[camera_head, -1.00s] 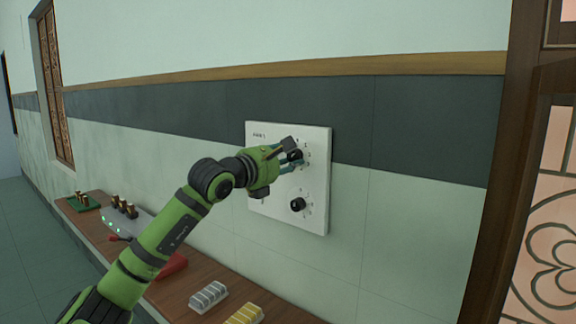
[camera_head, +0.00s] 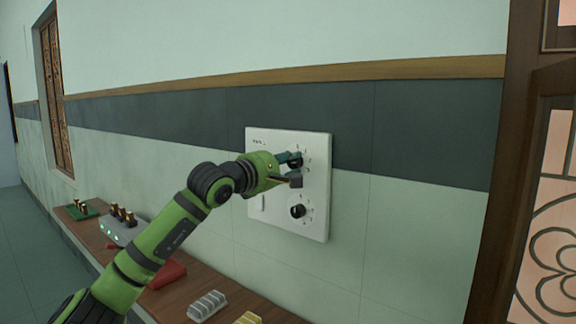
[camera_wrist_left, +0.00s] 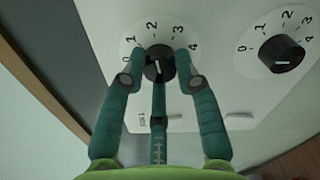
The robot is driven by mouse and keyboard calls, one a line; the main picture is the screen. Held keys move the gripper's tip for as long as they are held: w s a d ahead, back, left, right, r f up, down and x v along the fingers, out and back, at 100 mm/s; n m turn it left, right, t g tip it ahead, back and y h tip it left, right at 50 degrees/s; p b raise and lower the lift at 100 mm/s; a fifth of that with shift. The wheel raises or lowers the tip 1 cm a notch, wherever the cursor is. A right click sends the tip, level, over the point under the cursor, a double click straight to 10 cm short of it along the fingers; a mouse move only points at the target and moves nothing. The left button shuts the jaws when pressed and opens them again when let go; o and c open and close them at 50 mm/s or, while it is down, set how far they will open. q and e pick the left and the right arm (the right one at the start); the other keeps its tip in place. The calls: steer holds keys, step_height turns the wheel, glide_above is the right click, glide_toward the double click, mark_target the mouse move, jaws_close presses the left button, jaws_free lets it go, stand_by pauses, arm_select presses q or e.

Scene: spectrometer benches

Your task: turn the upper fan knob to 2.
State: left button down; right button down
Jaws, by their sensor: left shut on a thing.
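The white panel (camera_head: 257,177) is on the wall with two black knobs. My left gripper (camera_head: 294,168) is at the upper fan knob (camera_head: 295,160). In the left wrist view its fingers (camera_wrist_left: 158,75) are closed around the upper fan knob (camera_wrist_left: 158,62), which they partly cover. The white line on this knob runs nearly up and down in that view, roughly in line with the 2 on its dial (camera_wrist_left: 151,25). The lower knob (camera_head: 297,211) is untouched and also shows in the left wrist view (camera_wrist_left: 280,53). My right gripper is out of view.
A wooden bench (camera_head: 173,300) runs along the wall below, holding a grey device (camera_head: 122,232), a red object (camera_head: 168,274), and grey (camera_head: 207,306) and yellow (camera_head: 247,318) blocks. A dark-framed door (camera_head: 500,180) is at the right. A small switch (camera_head: 262,202) is beside the lower knob.

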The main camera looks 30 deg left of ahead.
arm_select(q)
steer(key=shift+r, duration=0.15)
steer(key=c, duration=0.9)
jaws_free()
steer(key=shift+d, duration=0.1)
steer(key=shift+s, duration=0.1)
steer(key=shift+s, duration=0.25)
steer(key=s, duration=1.1)
steer(key=shift+s+a, duration=0.2)
steer(key=shift+a, duration=0.25)
